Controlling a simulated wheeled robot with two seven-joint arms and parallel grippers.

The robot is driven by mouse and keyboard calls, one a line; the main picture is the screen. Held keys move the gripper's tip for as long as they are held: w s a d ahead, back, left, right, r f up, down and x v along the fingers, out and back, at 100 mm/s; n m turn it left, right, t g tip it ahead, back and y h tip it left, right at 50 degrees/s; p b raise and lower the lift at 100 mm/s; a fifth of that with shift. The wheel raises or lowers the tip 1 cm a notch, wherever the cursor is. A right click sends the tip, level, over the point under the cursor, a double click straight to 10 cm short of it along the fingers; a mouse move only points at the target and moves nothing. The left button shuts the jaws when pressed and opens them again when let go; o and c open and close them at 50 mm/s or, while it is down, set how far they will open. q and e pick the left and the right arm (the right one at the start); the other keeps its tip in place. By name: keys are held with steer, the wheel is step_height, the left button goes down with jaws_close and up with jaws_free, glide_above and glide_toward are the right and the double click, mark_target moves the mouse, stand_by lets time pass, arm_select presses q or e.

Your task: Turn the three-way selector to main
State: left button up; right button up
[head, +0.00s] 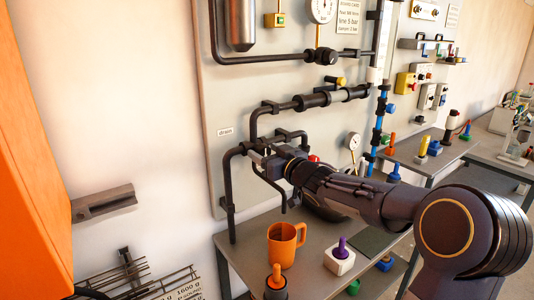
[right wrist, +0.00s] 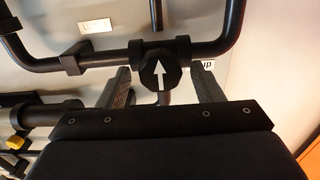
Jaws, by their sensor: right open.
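The three-way selector shows in the right wrist view as a dark round knob (right wrist: 152,78) with a white arrow, mounted on a black pipe. The arrow points toward the top of that view. My right gripper (right wrist: 160,72) is open, with one finger on each side of the knob; I cannot tell whether either finger touches it. In the head view my right gripper (head: 268,160) is at the pipework on the panel's lower left and hides the selector. A "drain" label (head: 226,131) is above it. My left gripper is not in view.
Black pipes (head: 230,185) run close around my right gripper. A pressure gauge (head: 352,141) is to the right. A large orange surface (head: 30,160) fills the left edge.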

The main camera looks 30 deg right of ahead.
steer(key=c, duration=0.9)
steer(key=shift+c, duration=0.2)
steer(key=shift+n, duration=0.3)
steer(key=n+b, duration=0.1)
steer(key=n, duration=0.2)
steer(key=shift+a+f+n+b, duration=0.1)
steer(key=shift+a+n+b, duration=0.05)
steer(key=shift+n+b, duration=0.25)
steer(key=n+b, duration=0.1)
steer(key=n, duration=0.3)
steer(key=shift+f+b, duration=0.1)
steer(key=shift+b, duration=0.3)
steer(key=n+b, duration=0.1)
steer(key=n, duration=0.4)
steer(key=shift+a+b, duration=0.1)
steer(key=shift+b, duration=0.3)
steer(key=n+b, duration=0.1)
steer(key=n, duration=0.3)
steer(key=shift+f+n+b, duration=0.1)
steer(key=shift+n+b, duration=0.2)
